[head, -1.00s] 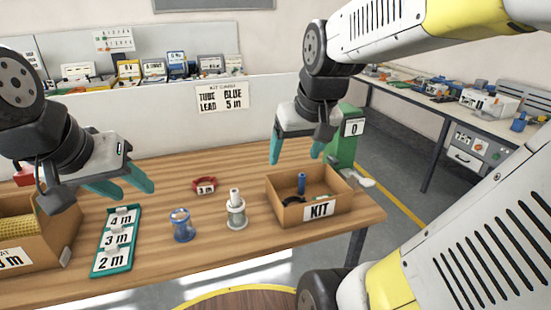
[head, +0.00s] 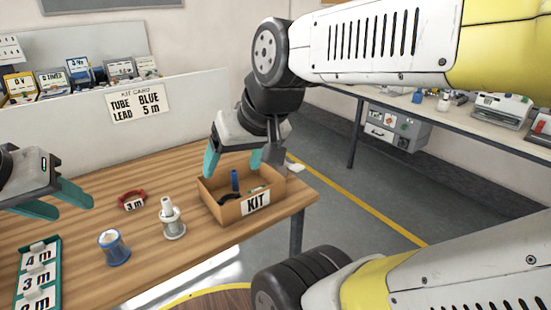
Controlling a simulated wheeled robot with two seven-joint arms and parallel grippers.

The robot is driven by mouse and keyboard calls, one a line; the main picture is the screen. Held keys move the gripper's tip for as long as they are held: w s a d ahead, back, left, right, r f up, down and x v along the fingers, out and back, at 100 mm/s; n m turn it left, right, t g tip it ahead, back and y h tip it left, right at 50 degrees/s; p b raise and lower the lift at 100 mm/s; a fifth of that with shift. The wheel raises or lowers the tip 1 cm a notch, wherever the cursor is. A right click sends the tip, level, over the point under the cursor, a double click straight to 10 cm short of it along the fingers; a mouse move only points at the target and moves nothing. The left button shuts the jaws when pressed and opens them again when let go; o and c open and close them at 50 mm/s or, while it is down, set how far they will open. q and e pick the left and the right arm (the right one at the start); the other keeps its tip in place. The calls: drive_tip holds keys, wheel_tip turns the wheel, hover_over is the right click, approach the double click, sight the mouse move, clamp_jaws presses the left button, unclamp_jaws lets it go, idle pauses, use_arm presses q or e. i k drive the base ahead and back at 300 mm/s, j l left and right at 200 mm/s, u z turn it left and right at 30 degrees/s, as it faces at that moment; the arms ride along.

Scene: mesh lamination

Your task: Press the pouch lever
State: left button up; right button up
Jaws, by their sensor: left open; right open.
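The pouch lever seems to be the small white tab (head: 296,168) just behind the right corner of the kit box. The green device it sat beside is now hidden behind my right arm and gripper. My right gripper (head: 233,161) is open and points down at the back edge of the kit box, left of the white tab and apart from it. The cardboard kit box (head: 228,212) holds a blue tube and a dark coiled item. My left gripper (head: 58,204) is open and empty over the table's left side.
The wooden table (head: 175,265) holds a red ring marked 3 m (head: 132,200), a blue spool (head: 116,250), a white spool (head: 172,220) and a green length rack (head: 55,262). A kit card (head: 138,103) reads tube blue, lead 5 m. A bench stands back right.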

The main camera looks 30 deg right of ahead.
sight(297, 167)
drive_tip(key=z, duration=1.2)
